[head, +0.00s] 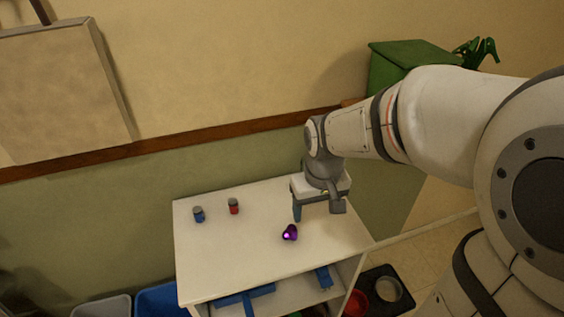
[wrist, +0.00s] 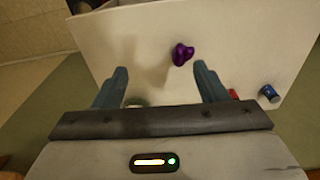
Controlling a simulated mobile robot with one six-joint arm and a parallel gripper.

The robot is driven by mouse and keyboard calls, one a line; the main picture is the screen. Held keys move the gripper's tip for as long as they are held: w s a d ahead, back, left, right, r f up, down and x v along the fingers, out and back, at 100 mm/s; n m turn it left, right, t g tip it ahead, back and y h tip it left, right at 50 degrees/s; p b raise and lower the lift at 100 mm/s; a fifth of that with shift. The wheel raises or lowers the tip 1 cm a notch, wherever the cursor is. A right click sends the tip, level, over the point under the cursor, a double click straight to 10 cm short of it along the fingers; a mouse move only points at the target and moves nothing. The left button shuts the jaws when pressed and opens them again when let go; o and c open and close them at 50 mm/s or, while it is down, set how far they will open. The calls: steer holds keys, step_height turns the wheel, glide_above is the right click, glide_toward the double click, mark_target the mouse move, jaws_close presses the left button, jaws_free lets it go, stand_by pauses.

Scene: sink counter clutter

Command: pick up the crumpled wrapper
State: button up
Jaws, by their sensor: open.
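The crumpled wrapper (head: 290,232) is a small shiny purple lump on the white table top, near its front middle. It also shows in the wrist view (wrist: 182,54), beyond my fingertips and nearer the right finger. My gripper (head: 318,208) is above the table, pointing down, just right of and behind the wrapper. In the wrist view my gripper (wrist: 162,78) has its two blue-grey fingers wide apart, with nothing held between them. The wrapper is apart from both fingers.
The white table (head: 220,265) also holds a small blue jar (head: 198,214) and a small red jar (head: 234,206) at its left. Much of its top is clear. Blue items (head: 245,296) lie on the shelf below. A green bin (head: 405,62) stands behind my arm.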

steer(key=n, duration=0.1)
glide_above(290, 231)
steer(key=shift+g, duration=0.4)
step_height(290, 231, down, 6)
steer(key=shift+a+r, duration=0.1)
steer(key=shift+r, duration=0.15)
step_height(290, 231, down, 8)
steer(key=shift+r, duration=0.1)
steer(key=c, duration=1)
